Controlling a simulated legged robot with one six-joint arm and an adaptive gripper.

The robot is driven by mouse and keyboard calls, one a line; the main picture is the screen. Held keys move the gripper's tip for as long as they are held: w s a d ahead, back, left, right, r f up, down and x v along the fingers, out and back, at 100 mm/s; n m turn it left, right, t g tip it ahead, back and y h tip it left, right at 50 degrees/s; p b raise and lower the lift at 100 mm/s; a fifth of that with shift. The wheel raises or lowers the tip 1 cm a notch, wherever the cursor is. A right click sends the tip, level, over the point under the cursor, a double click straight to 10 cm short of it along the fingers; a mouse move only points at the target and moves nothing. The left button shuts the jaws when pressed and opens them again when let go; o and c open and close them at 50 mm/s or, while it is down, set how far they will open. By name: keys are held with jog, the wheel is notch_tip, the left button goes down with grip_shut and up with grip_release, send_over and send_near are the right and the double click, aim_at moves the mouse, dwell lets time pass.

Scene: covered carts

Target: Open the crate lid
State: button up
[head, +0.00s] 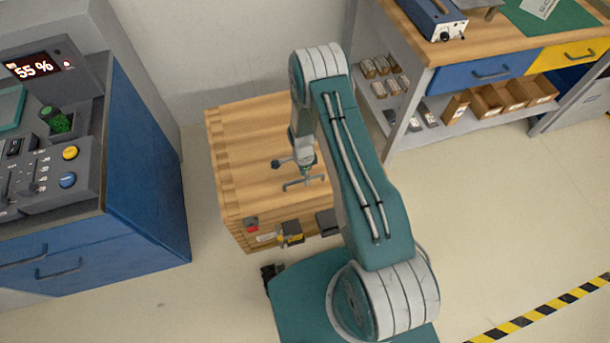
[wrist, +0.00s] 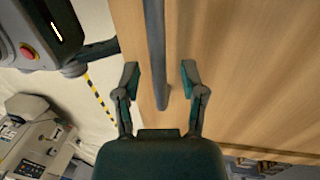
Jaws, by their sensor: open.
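The wooden crate (head: 245,140) stands on the floor in the middle of the head view. Its lid looks flat and closed, and my arm hides its right part. My gripper (head: 303,180) is low over the lid, right of its middle. In the wrist view my gripper (wrist: 159,68) is open, with one finger on each side of a slim grey bar (wrist: 154,30). The bar runs along the wooden surface (wrist: 240,60), and its near end lies between the fingers. The fingers look apart from the bar. I cannot tell whether they touch the wood.
Small fittings (head: 291,233) sit on the crate's front side. A blue control console (head: 145,160) stands at the left. A workbench (head: 440,60) with drawers and a lower shelf stands at the back right. The floor (head: 500,220) at the right is clear, with striped tape (head: 540,314).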

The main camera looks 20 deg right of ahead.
grip_shut()
